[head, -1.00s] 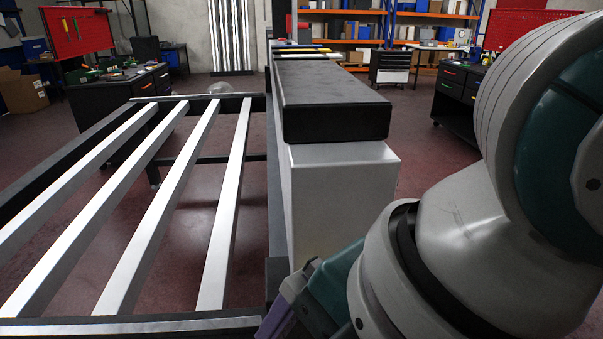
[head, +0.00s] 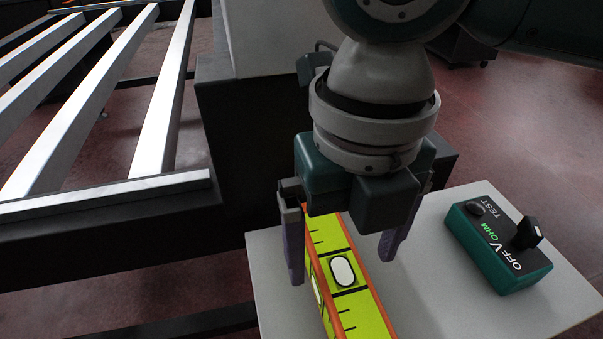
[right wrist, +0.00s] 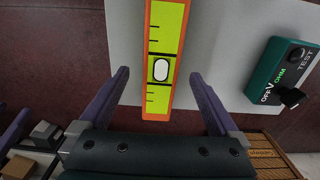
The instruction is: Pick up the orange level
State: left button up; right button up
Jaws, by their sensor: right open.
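The orange level (head: 357,300) has orange edges, a yellow-green face with black marks and a white vial. It lies on a small light-grey table top (head: 437,290), running from under my right gripper toward the bottom of the head view. My right gripper (head: 341,264) points down over the level with its purple fingers apart, one on each side. In the right wrist view the level (right wrist: 162,50) sits between the open fingers (right wrist: 166,72), with clear gaps on both sides. The gripper hides the level's far end in the head view. My left gripper is not in view.
A green and black multimeter (head: 497,243) lies on the table top, right of the level. A dark metal frame with silver slats (head: 165,85) stands at the left. Bare light-grey surface lies between level and multimeter.

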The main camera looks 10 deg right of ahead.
aim_at(342, 271)
notch_tip(342, 271, down, 5)
jog(key=shift+f+b, duration=0.15)
jog(key=shift+b, duration=0.35)
grip_shut()
dwell(0.5)
jog(key=shift+w, duration=0.1)
